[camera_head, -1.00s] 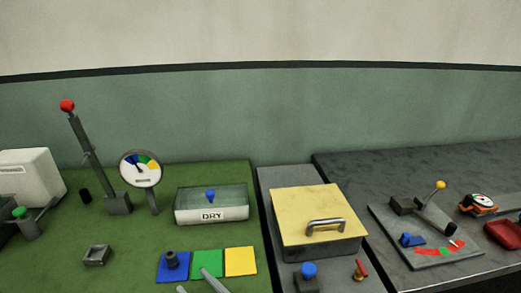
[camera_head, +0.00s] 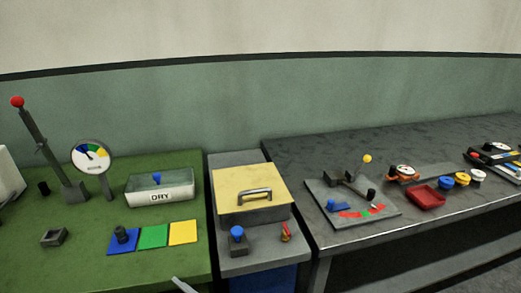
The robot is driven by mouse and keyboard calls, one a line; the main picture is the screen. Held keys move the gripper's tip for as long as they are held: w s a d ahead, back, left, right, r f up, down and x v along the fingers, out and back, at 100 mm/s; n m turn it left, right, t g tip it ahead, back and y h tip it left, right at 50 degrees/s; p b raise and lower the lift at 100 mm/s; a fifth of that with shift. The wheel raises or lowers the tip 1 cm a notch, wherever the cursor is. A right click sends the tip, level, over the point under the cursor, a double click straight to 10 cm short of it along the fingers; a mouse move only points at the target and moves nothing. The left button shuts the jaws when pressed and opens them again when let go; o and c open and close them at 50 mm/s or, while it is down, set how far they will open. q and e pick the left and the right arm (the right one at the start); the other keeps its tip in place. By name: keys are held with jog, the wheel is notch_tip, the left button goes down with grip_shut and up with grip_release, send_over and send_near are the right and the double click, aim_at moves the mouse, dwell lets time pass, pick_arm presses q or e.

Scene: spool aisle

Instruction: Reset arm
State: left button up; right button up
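A grey tip (camera_head: 183,285), most likely of my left gripper, shows at the bottom edge, in front of the green table. The rest of that gripper is out of frame, so its opening cannot be told. My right gripper is not in view. No object is seen held.
The green table (camera_head: 95,235) bears a red-knobbed lever (camera_head: 45,145), a dial gauge (camera_head: 91,157), a DRY box (camera_head: 158,190) and blue, green and yellow squares. A yellow-lidded box (camera_head: 250,190) stands in the middle. The dark table (camera_head: 430,225) bears a lever plate (camera_head: 350,213) and red tray (camera_head: 426,198).

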pick_arm(q)
jog(key=s+a+f+n+g+h, duration=0.5)
jog(key=s+f+n, duration=0.2)
jog(key=f+n, duration=0.2)
jog(key=s+d+f+n+h, duration=0.3)
jog(key=s+d+n+h, duration=0.45)
jog(key=n, duration=0.75)
notch_tip(320, 180, up, 19)
jog(key=w+p, duration=0.2)
jog(key=p, duration=1.5)
jog(key=shift+a+r+h, duration=0.15)
jog(key=shift+a+h, duration=0.15)
jog(key=shift+h, duration=0.05)
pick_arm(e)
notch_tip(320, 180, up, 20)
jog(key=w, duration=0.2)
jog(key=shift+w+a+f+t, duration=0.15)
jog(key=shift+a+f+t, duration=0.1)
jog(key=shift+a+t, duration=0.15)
pick_arm(q)
jog(key=shift+s, duration=0.1)
